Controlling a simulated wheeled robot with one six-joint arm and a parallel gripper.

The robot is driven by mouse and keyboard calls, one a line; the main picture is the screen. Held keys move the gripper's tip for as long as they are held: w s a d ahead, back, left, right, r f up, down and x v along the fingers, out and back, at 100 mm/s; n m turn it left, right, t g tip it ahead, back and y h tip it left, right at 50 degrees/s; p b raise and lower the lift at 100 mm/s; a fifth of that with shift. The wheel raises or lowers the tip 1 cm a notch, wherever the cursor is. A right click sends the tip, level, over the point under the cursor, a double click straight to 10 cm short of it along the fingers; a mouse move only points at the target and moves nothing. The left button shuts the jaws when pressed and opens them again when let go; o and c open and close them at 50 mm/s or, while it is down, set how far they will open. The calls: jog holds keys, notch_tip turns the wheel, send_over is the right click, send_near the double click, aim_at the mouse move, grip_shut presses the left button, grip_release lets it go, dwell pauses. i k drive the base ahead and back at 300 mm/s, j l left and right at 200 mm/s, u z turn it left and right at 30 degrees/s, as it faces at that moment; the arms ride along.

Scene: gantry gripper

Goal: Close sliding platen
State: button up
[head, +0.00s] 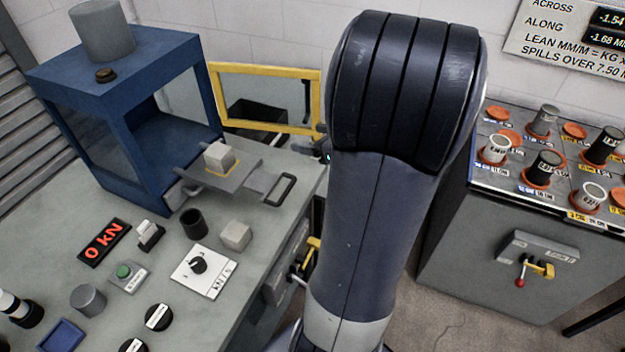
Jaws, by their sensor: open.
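The sliding platen (235,178) is a grey plate standing well out of the front of the blue press frame (117,132). A pale cube (219,156) sits on it inside a yellow outline. A dark loop handle (283,190) is at the platen's outer right end, above the bench edge. My arm fills the middle of the head view, just right of the handle.
A yellow-framed clear door (265,97) stands open beside the press. The bench (160,285) carries a red 0 kN display (104,243), a dial box (204,272), a dark cup (194,223) and another cube (236,235). A cabinet (480,245) with several weights stands right.

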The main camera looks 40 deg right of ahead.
aim_at(244, 174)
jog(key=z, duration=0.75)
jog(key=k+l+u, duration=0.2)
jog(key=u, duration=0.25)
jog(key=k+l+u, duration=0.25)
jog(key=u, duration=0.2)
